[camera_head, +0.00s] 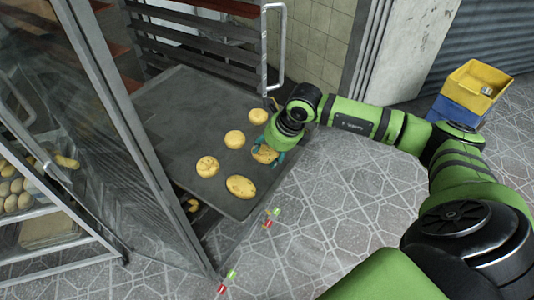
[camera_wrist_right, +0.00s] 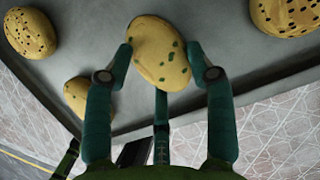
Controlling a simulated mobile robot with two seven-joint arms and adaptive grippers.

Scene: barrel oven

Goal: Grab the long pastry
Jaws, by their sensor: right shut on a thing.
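My right gripper (camera_head: 277,150) is over the right edge of the dark baking tray (camera_head: 185,110), shut on an oval, golden pastry (camera_head: 264,155). In the right wrist view the teal fingers (camera_wrist_right: 160,75) close on both sides of this pastry (camera_wrist_right: 158,48), which has dark green specks. I cannot tell whether it is clear of the tray. A larger elongated pastry (camera_head: 241,186) lies near the tray's front corner. Rounder pastries lie at the back (camera_head: 258,116), the middle (camera_head: 234,139) and the left (camera_head: 207,166). My left gripper is not in view.
A transparent panel (camera_head: 125,150) stands left of the tray, with a rack of baked goods (camera_head: 40,200) behind it. A metal rack with a handle (camera_head: 275,45) is at the back. A yellow crate (camera_head: 475,85) stands far right. The tiled floor is clear at right.

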